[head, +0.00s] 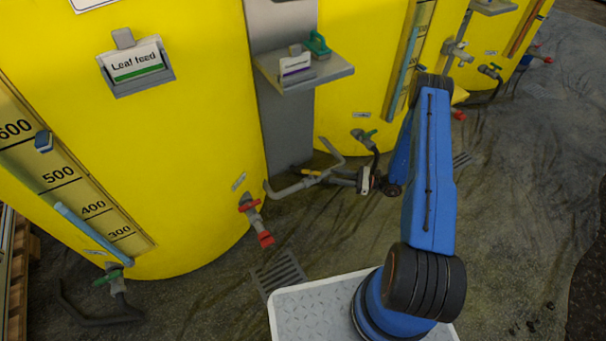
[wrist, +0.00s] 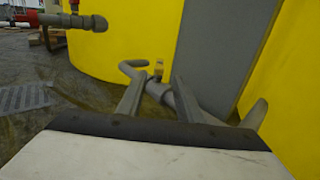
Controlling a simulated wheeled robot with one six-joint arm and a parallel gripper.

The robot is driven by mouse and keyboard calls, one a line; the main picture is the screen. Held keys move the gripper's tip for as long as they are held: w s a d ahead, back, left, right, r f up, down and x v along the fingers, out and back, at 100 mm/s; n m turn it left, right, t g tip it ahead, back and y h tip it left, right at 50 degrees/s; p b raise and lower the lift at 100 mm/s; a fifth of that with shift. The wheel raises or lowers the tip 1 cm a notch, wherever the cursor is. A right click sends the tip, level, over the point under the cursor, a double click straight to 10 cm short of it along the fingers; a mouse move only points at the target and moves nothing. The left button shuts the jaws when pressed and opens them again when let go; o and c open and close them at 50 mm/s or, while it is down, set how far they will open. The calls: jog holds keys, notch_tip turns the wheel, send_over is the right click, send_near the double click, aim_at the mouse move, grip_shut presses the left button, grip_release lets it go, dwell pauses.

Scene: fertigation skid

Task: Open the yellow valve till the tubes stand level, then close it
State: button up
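The yellow valve (head: 305,171) sits on the grey crossover pipe (head: 288,190) between the two nearer yellow tanks. In the wrist view its small, yellowish handle (wrist: 158,70) stands on the pipe, seen edge-on beyond my fingers. My gripper (head: 350,182) is low beside the pipe, right of the valve. In the wrist view my gripper (wrist: 157,98) has its two grey fingers apart, with nothing held between them. The left tank's sight tube (head: 82,228) shows blue up to about 400. The second tank's tube (head: 404,65) shows blue higher up; its numbers are unreadable.
Red-handled outlets (head: 249,205) and green-handled valves (head: 363,135) stick out low from the tanks. A grey shelf (head: 325,74) is on the panel between the tanks. A drain grate (head: 279,272) lies in the dark floor. Open floor lies to the right.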

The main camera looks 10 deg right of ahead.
aim_at(303, 170)
jog(key=x, duration=1.5)
jog(key=shift+a, duration=0.25)
grip_shut()
